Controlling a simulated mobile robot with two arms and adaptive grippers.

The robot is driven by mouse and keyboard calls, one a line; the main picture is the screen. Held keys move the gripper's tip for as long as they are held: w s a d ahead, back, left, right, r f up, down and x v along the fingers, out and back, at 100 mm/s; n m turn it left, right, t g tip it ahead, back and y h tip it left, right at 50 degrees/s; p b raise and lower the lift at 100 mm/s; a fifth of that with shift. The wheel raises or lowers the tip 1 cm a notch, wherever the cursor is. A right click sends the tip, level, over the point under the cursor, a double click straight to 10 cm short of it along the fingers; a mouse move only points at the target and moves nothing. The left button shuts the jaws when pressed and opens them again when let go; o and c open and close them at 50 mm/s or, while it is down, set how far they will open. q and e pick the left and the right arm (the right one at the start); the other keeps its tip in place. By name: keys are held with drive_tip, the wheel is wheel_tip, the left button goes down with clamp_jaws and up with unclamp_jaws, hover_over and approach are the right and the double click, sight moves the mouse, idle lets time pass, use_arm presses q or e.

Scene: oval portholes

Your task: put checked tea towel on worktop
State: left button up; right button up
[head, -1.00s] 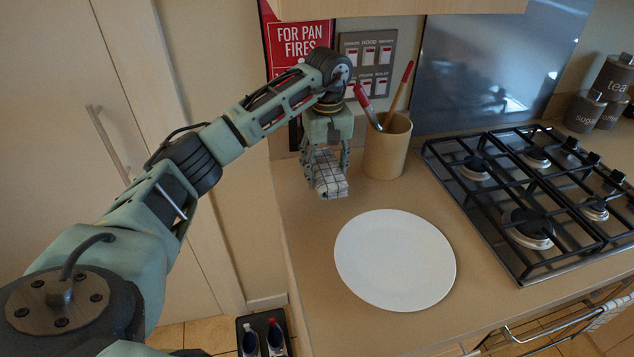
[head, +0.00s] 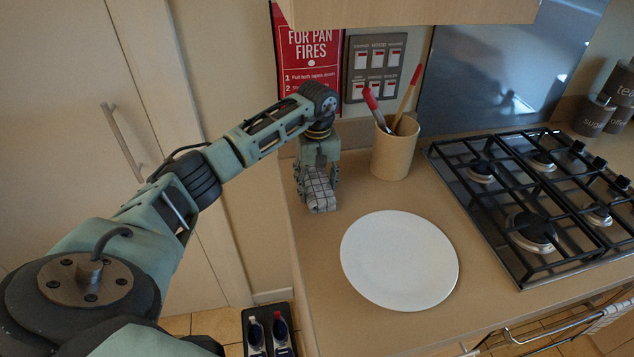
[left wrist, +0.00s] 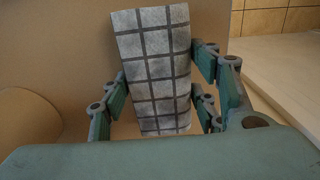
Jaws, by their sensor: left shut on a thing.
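The checked tea towel (head: 319,188) is a folded white-grey bundle with dark grid lines. My left gripper (head: 316,180) points down and is shut on it, at the worktop's left end beside the utensil pot. In the left wrist view the towel (left wrist: 154,72) stands between the green fingers of the gripper (left wrist: 160,98), which press on both its sides. The towel's lower end is at or very near the worktop (head: 335,285); I cannot tell whether it touches. My right gripper is not in view.
A white plate (head: 399,260) lies in front of the towel. The utensil pot (head: 394,150) stands close on the right, and the gas hob (head: 530,200) is farther right. The worktop's left edge is near the gripper. A cupboard (head: 420,12) overhangs the back.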

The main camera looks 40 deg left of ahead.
sight(317, 182)
use_arm(q)
drive_tip(key=o, duration=1)
drive_tip(key=shift+f, duration=0.1)
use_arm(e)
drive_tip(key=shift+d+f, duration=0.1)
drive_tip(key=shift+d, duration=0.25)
use_arm(q)
drive_tip(key=shift+r+p, duration=0.3)
drive_tip(key=shift+r, duration=0.05)
wheel_tip(317, 182, up, 12)
drive_tip(key=b, duration=0.3)
drive_tip(key=shift+f, duration=0.15)
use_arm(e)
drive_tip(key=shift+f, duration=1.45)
use_arm(q)
drive_tip(key=shift+f, duration=0.1)
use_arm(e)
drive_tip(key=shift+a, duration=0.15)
